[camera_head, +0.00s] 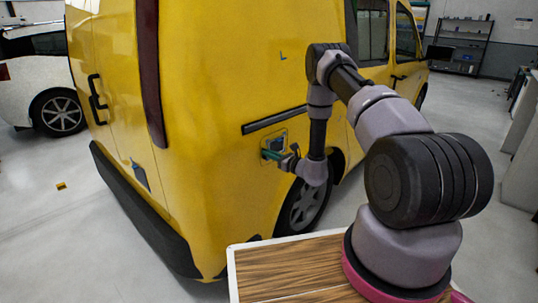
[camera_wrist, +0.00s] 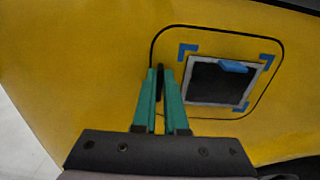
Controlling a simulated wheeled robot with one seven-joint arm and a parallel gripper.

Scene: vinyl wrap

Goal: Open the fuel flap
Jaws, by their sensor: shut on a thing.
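The fuel flap (camera_head: 282,134) is a rounded panel on the side of the yellow van (camera_head: 225,85). In the wrist view the flap (camera_wrist: 220,42) has a black outline, blue corner marks and a dark square (camera_wrist: 215,85) with a grey border and a blue tab (camera_wrist: 233,66). It looks about flush with the body. My gripper (camera_head: 268,154) is at the flap's left side. In the wrist view its teal fingers (camera_wrist: 160,72) are shut on a narrow dark piece (camera_wrist: 160,82) at the flap's left edge. The fingers hide part of that edge.
The van's rear wheel (camera_head: 306,206) is below and right of the flap. A wooden-topped surface (camera_head: 290,268) lies in front of it at the bottom. A white car (camera_head: 35,80) stands at the left. The floor at the left is mostly clear.

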